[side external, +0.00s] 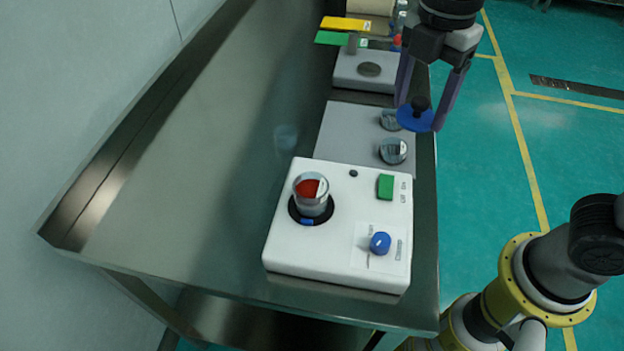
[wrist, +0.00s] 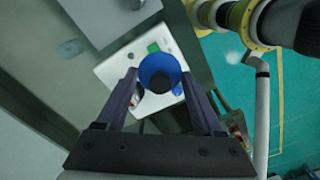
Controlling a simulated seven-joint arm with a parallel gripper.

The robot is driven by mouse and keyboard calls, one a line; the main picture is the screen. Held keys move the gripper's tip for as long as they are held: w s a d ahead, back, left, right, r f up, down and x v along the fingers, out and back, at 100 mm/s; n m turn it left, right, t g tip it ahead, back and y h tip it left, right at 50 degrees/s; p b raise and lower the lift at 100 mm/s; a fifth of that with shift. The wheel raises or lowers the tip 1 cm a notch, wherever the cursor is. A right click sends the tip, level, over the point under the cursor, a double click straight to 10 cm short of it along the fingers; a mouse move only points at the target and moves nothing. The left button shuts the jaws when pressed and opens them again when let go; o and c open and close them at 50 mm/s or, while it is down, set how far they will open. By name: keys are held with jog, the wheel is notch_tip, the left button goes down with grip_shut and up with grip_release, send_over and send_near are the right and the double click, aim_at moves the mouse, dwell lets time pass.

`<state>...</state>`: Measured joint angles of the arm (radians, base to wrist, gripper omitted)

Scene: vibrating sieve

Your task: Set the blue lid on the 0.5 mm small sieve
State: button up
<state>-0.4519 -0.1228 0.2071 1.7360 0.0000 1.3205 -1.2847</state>
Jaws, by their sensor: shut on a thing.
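The blue lid (side external: 411,122) hangs in the air from my gripper (side external: 421,104), which is shut on its dark knob. The wrist view also shows the blue lid (wrist: 160,66) between the fingers of my gripper (wrist: 160,84). The lid is above the right side of the grey plate, near two small round sieves, the far one (side external: 390,119) and the near one (side external: 393,151). Another small sieve (side external: 312,203) with red contents stands upright on the white shaker (side external: 290,255). I cannot read the mesh sizes, so I cannot tell which is 0.5 mm.
The shaker has a green switch (side external: 385,186) and a blue knob (side external: 380,243). The grey plate (side external: 340,140) lies behind it. Further back are a white device (side external: 350,75) and yellow (side external: 345,23) and green (side external: 335,39) items. The left of the metal table (side external: 200,190) is clear.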

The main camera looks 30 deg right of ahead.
jog(key=s+a+r+n, duration=0.2)
jog(key=s+a+r, duration=0.1)
jog(key=s+a, duration=0.2)
jog(key=shift+s+a+r, duration=0.2)
jog(key=shift+s+a, duration=0.1)
jog(key=shift+a, duration=0.05)
jog(key=w+a+f, duration=0.1)
jog(key=w+a, duration=0.1)
jog(key=w+a+f, duration=0.3)
jog(key=w+a, duration=0.1)
jog(key=w, duration=0.1)
jog(key=shift+a+f, duration=0.2)
jog(key=shift+f, duration=0.1)
jog(key=w+f, duration=0.1)
jog(key=w+a+f, duration=0.1)
jog(key=f, duration=0.1)
jog(key=w+a+f, duration=0.1)
jog(key=shift+a+f, duration=0.2)
jog(key=shift+f, duration=0.1)
jog(key=shift+w+a+f, duration=0.1)
jog(key=shift+f, duration=0.85)
jog(key=shift+w+a+f, duration=0.1)
jog(key=shift+f, duration=0.85)
jog(key=o, duration=1.3)
jog(key=shift+f, duration=0.1)
jog(key=shift+o, duration=0.2)
